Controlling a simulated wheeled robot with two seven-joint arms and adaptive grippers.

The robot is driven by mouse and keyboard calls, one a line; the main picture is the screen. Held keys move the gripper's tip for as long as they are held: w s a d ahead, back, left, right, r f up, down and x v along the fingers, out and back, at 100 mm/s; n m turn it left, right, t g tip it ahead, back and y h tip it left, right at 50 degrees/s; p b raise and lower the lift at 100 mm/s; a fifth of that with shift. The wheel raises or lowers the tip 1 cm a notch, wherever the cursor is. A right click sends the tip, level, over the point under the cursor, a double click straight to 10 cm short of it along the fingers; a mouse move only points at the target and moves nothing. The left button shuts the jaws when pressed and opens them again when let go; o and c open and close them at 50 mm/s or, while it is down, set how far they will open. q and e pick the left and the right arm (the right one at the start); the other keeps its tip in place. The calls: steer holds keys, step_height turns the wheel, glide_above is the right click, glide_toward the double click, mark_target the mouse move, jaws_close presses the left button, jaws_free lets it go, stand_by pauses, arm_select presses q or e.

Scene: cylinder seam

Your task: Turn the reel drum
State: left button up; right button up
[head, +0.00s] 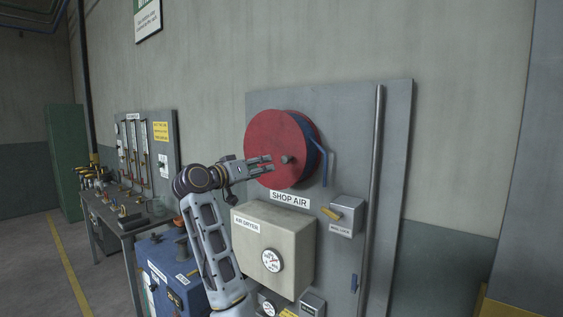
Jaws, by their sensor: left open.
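The reel drum (283,128) is a red disc with a blue hose behind its right rim, mounted on a grey wall panel above the "SHOP AIR" label. A small grey hub (287,159) sticks out near its middle. My left gripper (271,164) is in front of the drum's lower left face, with its fingers apart and pointing right toward the hub. Nothing shows between the fingers. I cannot tell whether the fingertips touch the drum. My right gripper is not in view.
A beige air dryer box (253,229) with a gauge sits below the drum. A blue lever (328,166) hangs right of the drum, and a grey box with a yellow handle (332,213) is lower right. A vertical pipe (373,190) runs right. A cluttered workbench (112,216) stands left.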

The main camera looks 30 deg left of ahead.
mark_target(284, 160)
arm_select(q)
steer(key=m, duration=0.4)
steer(key=shift+a+r+m, duration=0.1)
steer(key=shift+a+m, duration=0.05)
steer(key=shift+m, duration=0.25)
steer(key=shift+w, duration=0.1)
steer(key=shift+w, duration=0.15)
steer(key=w+p, duration=0.1)
steer(key=w, duration=0.2)
steer(key=w+p, duration=0.1)
steer(key=w, duration=0.3)
steer(key=w+d+p, duration=0.1)
steer(key=w, duration=0.2)
steer(key=shift+w+r, duration=0.1)
steer(key=shift+w, duration=0.15)
steer(key=shift+w+d+p, duration=0.1)
steer(key=shift+w+p, duration=0.45)
steer(key=shift+w, duration=0.95)
jaws_close()
